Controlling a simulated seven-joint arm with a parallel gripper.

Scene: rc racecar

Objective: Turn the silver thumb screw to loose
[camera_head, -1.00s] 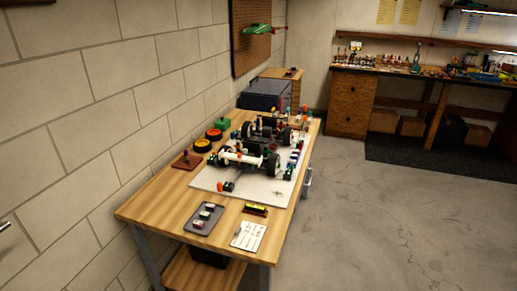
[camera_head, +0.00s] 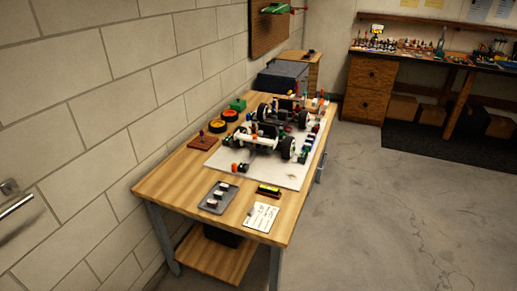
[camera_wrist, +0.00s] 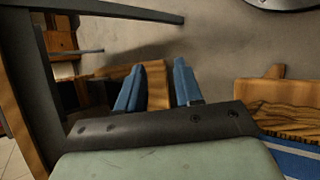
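The RC car chassis (camera_head: 270,138), with black wheels and a white front bar, stands on a pale mat (camera_head: 262,172) on the wooden workbench (camera_head: 165,183) in the head view. I cannot make out the silver thumb screw; the parts on and around the chassis are too small to tell apart. My gripper (camera_wrist: 158,85) shows only in the wrist view. Its two blue fingers stand apart with nothing between them, so it is open. It is not in the head view, and neither the car nor the screw can be made out in the wrist view.
Orange-rimmed wheels (camera_head: 224,121) lie by the wall. A metal handle (camera_head: 15,205) is at far left. The concrete floor (camera_head: 380,220) right is clear.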

